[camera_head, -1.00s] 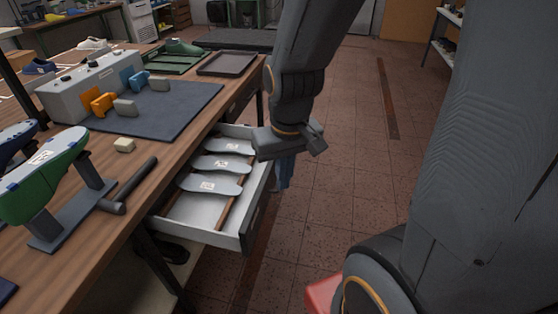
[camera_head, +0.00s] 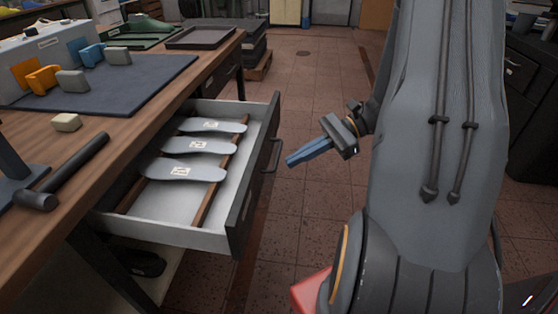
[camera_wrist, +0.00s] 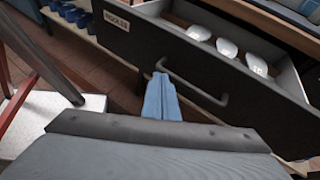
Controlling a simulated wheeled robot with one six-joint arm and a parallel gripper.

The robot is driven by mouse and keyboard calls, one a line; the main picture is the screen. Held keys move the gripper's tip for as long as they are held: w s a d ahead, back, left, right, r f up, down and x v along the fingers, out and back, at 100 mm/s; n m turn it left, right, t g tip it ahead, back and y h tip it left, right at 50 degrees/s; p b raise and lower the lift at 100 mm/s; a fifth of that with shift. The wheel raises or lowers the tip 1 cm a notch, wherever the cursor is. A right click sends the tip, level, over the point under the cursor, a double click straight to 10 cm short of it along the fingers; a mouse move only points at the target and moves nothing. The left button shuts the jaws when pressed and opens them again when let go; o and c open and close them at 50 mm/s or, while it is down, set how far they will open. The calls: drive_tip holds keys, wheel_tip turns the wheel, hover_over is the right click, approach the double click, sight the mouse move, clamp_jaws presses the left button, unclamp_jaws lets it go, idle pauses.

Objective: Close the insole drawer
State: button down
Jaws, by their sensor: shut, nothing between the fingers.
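The insole drawer (camera_head: 240,211) is pulled out from under the workbench, with its dark front facing right. Several grey insoles (camera_head: 185,170) lie inside it, across brown dividers. Its bar handle (camera_head: 273,155) is on the front. My gripper (camera_head: 290,160) has blue fingers, shut and empty, pointing left at the drawer front, just right of the handle. In the wrist view the drawer front (camera_wrist: 180,60) carries a label, and the handle (camera_wrist: 200,90) lies right of my fingertips (camera_wrist: 160,78). I cannot tell whether the fingertips touch the front.
The workbench top (camera_head: 110,180) holds a hammer (camera_head: 65,175), a small beige block (camera_head: 66,122), a dark mat (camera_head: 120,85) and a grey tray (camera_head: 200,37). Tiled floor (camera_head: 310,75) is open behind my gripper. A red object (camera_head: 310,290) is at the lower middle.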

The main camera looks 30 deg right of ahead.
sight(271, 145)
drive_tip(key=w+d+f+m+t+y+b, duration=0.1)
drive_tip(key=w+d+f+m+t+b, duration=0.1)
drive_tip(key=d+f+m+t+b, duration=0.3)
drive_tip(key=w+d+m+t+y, duration=0.1)
drive_tip(key=w+d+t, duration=0.15)
drive_tip(key=d, duration=0.55)
drive_tip(key=shift+t, duration=0.45)
drive_tip(key=x, duration=1.3)
drive_tip(key=shift+a+f+b, duration=0.2)
drive_tip(key=shift+f+b, duration=0.1)
drive_tip(key=shift+b, duration=0.05)
drive_tip(key=shift+w+a, duration=0.1)
